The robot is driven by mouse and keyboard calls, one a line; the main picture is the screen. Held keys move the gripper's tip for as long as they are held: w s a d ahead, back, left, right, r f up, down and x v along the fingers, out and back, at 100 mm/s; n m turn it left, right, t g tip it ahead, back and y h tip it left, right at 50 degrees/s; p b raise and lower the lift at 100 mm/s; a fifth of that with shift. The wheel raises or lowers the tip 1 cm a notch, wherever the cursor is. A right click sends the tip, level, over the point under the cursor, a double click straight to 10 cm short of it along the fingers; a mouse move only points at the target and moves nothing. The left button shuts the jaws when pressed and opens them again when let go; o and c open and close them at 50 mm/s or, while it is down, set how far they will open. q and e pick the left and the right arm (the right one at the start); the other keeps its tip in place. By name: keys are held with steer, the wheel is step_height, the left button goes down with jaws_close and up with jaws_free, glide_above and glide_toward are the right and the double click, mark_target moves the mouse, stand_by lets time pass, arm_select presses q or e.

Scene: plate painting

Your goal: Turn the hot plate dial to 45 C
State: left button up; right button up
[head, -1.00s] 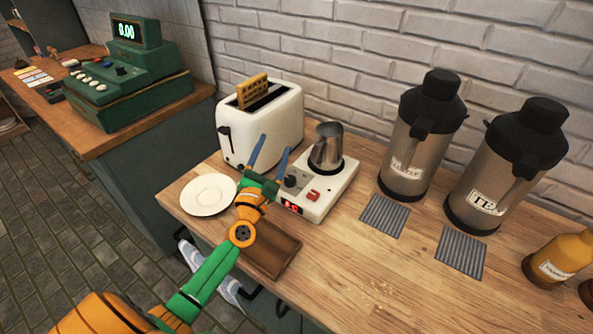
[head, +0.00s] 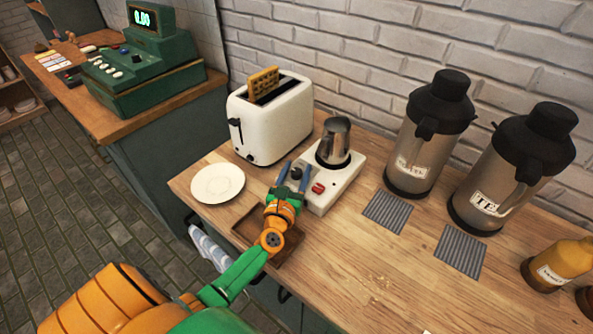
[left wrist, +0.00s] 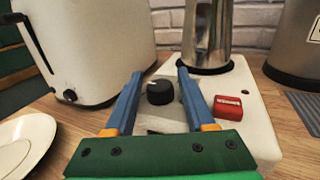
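The white hot plate (head: 338,184) stands on the counter with a steel pitcher (head: 334,141) on its dark burner. Its black dial (left wrist: 160,92) shows in the left wrist view, beside a red switch (left wrist: 228,107). My left gripper (head: 292,172) is open over the front left of the hot plate. In the left wrist view its two blue fingers (left wrist: 156,84) stand on either side of the dial with gaps, and I cannot tell that either touches it. The hot plate's display is hidden behind the gripper. My right gripper is not in view.
A white toaster (head: 270,125) with a waffle stands behind and left. A white plate (head: 217,183) lies left, and a brown tray (head: 246,236) lies under my left arm. Two dispensers (head: 419,150) stand right, with grey mats (head: 387,211) before them.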

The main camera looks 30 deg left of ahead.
arm_select(q)
jaws_close()
steer(key=shift+f+m+h+b, duration=0.2)
steer(key=shift+m+h+b, duration=0.2)
steer(key=shift+h+b, duration=0.25)
steer(key=m+h+b, duration=0.3)
steer(key=h+b, duration=0.1)
steer(key=b, duration=0.1)
steer(key=shift+f+t+h, duration=0.1)
steer(key=shift+t+h, duration=0.25)
steer(key=shift+t, duration=0.05)
steer(key=m+h+b, duration=0.2)
steer(key=h+b, duration=0.1)
steer(key=b, duration=0.1)
steer(key=m+g+h+b, duration=0.1)
steer(key=m+h+b, duration=0.1)
steer(key=h+b, duration=0.2)
steer(key=shift+a+m+g+b, duration=0.1)
steer(key=shift+m+g+b, duration=0.25)
steer(key=shift+b, duration=0.3)
steer(key=m+g+h+b, duration=0.1)
steer(key=m+h, duration=0.1)
steer(key=h, duration=0.1)
steer(key=shift+g+b, duration=0.25)
steer(key=shift+b, duration=0.05)
steer(key=shift+m+g+h+b, duration=0.3)
steer(key=shift+m+g+h, duration=0.2)
steer(key=shift+m+h, duration=0.1)
